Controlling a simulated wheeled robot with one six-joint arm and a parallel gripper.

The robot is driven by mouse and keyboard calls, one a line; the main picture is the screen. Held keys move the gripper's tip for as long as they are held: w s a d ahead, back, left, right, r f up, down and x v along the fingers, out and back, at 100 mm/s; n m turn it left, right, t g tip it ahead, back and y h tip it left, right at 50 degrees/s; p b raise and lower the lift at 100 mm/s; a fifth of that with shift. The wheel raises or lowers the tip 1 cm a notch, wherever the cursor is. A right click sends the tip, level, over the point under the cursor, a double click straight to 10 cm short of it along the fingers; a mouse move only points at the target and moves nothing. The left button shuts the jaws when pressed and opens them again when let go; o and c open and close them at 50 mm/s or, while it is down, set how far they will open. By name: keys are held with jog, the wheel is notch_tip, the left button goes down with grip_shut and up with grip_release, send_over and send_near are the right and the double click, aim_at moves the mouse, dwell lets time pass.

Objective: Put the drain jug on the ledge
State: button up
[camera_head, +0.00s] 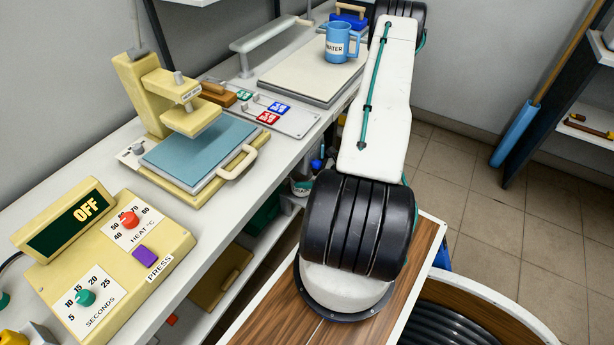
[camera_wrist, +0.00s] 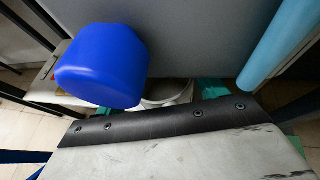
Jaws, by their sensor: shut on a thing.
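My gripper (camera_wrist: 160,100) shows in the wrist view as teal pieces on either side of a white rounded part. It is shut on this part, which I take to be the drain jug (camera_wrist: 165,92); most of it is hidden. A large deep-blue rounded body (camera_wrist: 100,65) is beside the white part; I cannot tell whether the two are joined. In the head view my arm hides the gripper and what it holds. I cannot tell which surface is the ledge; an open shelf (camera_head: 590,132) stands at the right.
A light-blue mug marked WATER (camera_head: 342,42) stands on a pale board (camera_head: 300,78) on the long bench. Nearer are a heat press (camera_head: 200,150) and its control box (camera_head: 105,255). A blue-ended pole (camera_head: 515,135) leans by the shelf. Tiled floor (camera_head: 465,155) is clear between.

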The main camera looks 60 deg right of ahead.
jog(key=shift+f, duration=0.2)
jog(key=o, duration=1.1)
jog(key=shift+s+r, duration=0.1)
jog(key=shift+r, duration=0.05)
jog(key=v, duration=1.2)
